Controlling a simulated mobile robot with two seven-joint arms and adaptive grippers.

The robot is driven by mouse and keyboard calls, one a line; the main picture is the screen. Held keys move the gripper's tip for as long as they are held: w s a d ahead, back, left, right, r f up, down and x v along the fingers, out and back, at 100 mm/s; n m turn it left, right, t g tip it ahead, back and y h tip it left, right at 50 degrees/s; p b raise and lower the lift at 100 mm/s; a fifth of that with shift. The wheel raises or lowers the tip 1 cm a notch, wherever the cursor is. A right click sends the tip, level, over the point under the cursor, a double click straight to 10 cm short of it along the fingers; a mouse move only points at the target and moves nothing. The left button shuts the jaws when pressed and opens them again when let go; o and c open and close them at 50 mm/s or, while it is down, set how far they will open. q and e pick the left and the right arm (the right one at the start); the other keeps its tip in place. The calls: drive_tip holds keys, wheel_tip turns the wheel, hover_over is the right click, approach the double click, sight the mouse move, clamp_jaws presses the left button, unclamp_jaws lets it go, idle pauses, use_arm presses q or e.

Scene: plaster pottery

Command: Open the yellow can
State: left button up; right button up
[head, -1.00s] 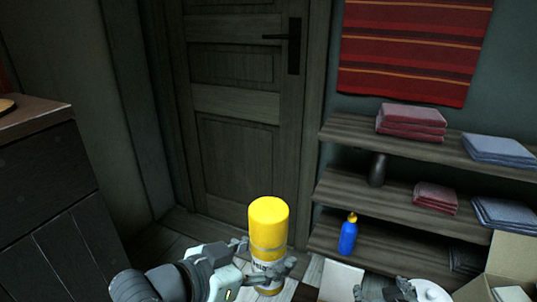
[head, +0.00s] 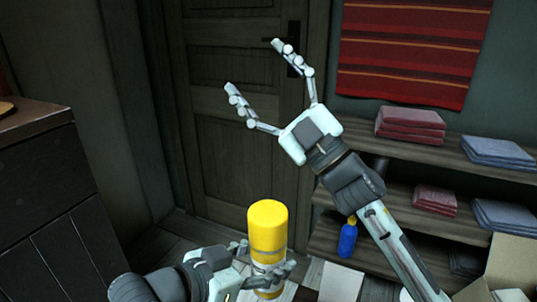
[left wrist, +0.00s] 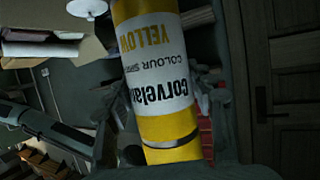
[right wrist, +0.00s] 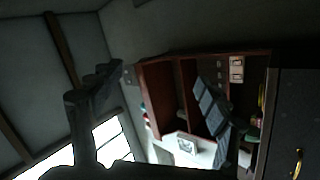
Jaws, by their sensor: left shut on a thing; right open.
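The yellow can (head: 267,225) stands upright in the head view, with a yellow cap on top and a white label lower down. My left gripper (head: 268,266) is shut around its lower part, with fingers on both sides. In the left wrist view the can (left wrist: 160,75) fills the middle, and its label reads "YELLOW" and "COLOUR". My right gripper (head: 252,66) is raised above the can in front of the door, its two fingers spread wide and empty. Its dark fingers (right wrist: 92,95) also show in the right wrist view.
A dark wooden door (head: 235,160) is behind the can. Shelves with folded red cloths (head: 410,122), blue cloths (head: 497,150) and a blue bottle (head: 348,238) stand at the right. A dark cabinet (head: 40,190) is at the left. An open cardboard box (head: 510,262) is at the lower right.

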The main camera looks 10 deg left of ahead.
drive_tip(key=s+a+r+n+g+y, duration=0.35)
drive_tip(key=s+a+n+g, duration=0.35)
drive_tip(key=n+g, duration=0.45)
drive_tip(key=s+a+f+n+g+h, duration=0.2)
drive_tip(key=s+a+n+g+h, duration=0.1)
drive_tip(key=s+n+g+h, duration=0.25)
drive_tip(key=s+a+f+n+g+h, duration=0.2)
drive_tip(key=s+n+g+h, duration=0.2)
drive_tip(key=s, duration=0.2)
drive_tip(key=t+h, duration=0.9)
drive_tip(key=h, duration=0.6)
approach(263, 210)
drive_tip(key=shift+w+d, duration=0.15)
drive_tip(key=f, duration=0.3)
drive_tip(key=w+f, duration=0.1)
drive_tip(key=f, duration=0.3)
drive_tip(key=a+f, duration=0.1)
drive_tip(key=f, duration=0.3)
drive_tip(key=shift+w+f, duration=0.15)
drive_tip(key=shift+f, duration=0.05)
